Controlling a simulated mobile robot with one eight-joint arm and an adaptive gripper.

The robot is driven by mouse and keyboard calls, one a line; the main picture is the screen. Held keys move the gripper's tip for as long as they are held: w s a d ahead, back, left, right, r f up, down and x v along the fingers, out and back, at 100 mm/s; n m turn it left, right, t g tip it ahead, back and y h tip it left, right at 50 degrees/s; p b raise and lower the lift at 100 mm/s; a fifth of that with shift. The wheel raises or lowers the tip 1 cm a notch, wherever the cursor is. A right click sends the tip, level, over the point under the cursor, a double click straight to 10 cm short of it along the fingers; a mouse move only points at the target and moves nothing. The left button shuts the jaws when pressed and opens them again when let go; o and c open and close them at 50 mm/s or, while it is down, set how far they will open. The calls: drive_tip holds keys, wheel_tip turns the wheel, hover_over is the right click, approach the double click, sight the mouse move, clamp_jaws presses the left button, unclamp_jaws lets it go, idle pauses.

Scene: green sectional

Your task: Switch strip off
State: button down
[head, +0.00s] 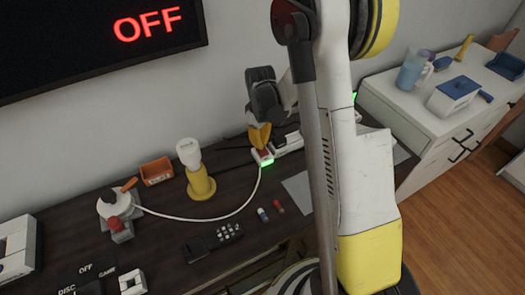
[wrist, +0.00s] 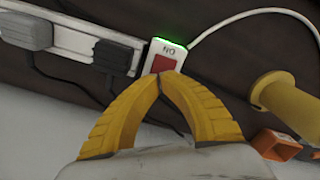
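The white power strip (wrist: 68,40) lies on the dark table top, with dark and grey plugs in it. Its end (head: 263,158) has a lit green edge, bright in both views. In the wrist view a red switch (wrist: 163,64) and upside-down lettering that reads ON show on that end. My gripper (wrist: 163,77) has its yellow fingertips together, with nothing seen between them. The tips overlap the lower edge of the red switch in the wrist view; I cannot tell whether they touch it. In the head view my gripper (head: 260,138) is just above the strip's end.
A white cable crosses the table. A remote (head: 229,232) and small items lie in front. A wall screen (head: 100,40) reads OFF. A white cabinet (head: 400,105) stands right.

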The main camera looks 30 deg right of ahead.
drive_tip(key=shift+f+b, duration=0.8)
drive_tip(key=shift+f, duration=0.15)
drive_tip(key=shift+r, duration=0.15)
idle(0.3)
drive_tip(key=shift+r+p, duration=2.3)
drive_tip(key=shift+r, duration=1.1)
